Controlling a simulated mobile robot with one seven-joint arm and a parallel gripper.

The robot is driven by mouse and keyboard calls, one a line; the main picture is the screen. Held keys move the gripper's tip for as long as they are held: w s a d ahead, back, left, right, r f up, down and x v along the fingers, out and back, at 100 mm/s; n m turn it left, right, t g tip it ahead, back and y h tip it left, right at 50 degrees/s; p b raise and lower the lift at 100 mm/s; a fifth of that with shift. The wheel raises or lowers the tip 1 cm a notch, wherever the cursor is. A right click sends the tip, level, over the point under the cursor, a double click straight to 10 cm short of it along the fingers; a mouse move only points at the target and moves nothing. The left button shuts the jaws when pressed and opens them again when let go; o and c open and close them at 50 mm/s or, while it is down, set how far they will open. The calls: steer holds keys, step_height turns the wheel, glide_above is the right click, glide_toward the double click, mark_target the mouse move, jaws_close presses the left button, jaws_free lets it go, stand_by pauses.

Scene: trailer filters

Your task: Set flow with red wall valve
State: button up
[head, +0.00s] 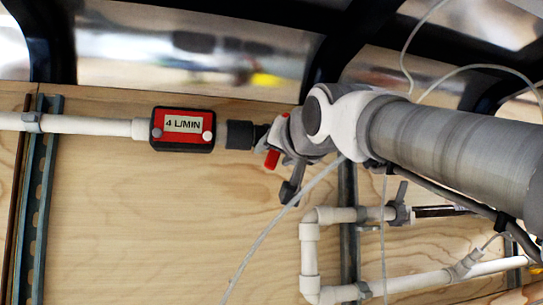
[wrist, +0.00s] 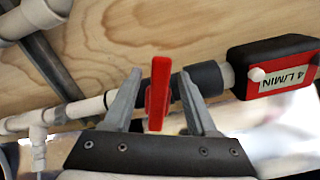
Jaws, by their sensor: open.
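The red wall valve handle (head: 272,159) shows at the wall pipe in the head view, partly hidden by my gripper. In the wrist view the red handle (wrist: 160,88) stands upright in the picture, between my two fingers. My gripper (wrist: 157,78) is open around the handle, with a visible gap on each side; I cannot tell whether anything touches. The red and black flow meter (head: 183,130) reads 4 L/MIN in the head view. It also shows at the right of the wrist view (wrist: 275,76).
A white pipe (head: 85,124) runs left from the meter along the plywood wall (head: 120,220). A white pipe loop (head: 310,250) with another valve is below my arm. Thin pale cables hang across the head view near my arm. The wall at lower left is mostly clear.

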steer(key=b+v, duration=0.2)
steer(key=v, duration=1.4)
steer(key=shift+s+b, duration=0.35)
steer(key=shift+b, duration=0.05)
steer(key=shift+d, duration=0.1)
step_height(320, 180, down, 16)
steer(key=w+d+g+h, duration=0.2)
steer(key=w+g+h, duration=0.1)
steer(key=g, duration=0.1)
steer(key=s+d+f+g, duration=0.2)
steer(key=s+f, duration=0.1)
steer(key=f, duration=0.8)
steer(key=s+d+f+g+h, duration=0.1)
steer(key=s+d+f+g, duration=0.1)
steer(key=f, duration=1)
steer(key=s+d+f+n+g+h, duration=0.1)
steer(key=s+f, duration=0.4)
steer(key=f, duration=0.6)
steer(key=d+g, duration=0.1)
steer(key=g, duration=0.1)
steer(key=shift+s+d+f+g, duration=0.15)
steer(key=shift+d+f+g, duration=0.15)
steer(key=shift+g, duration=0.1)
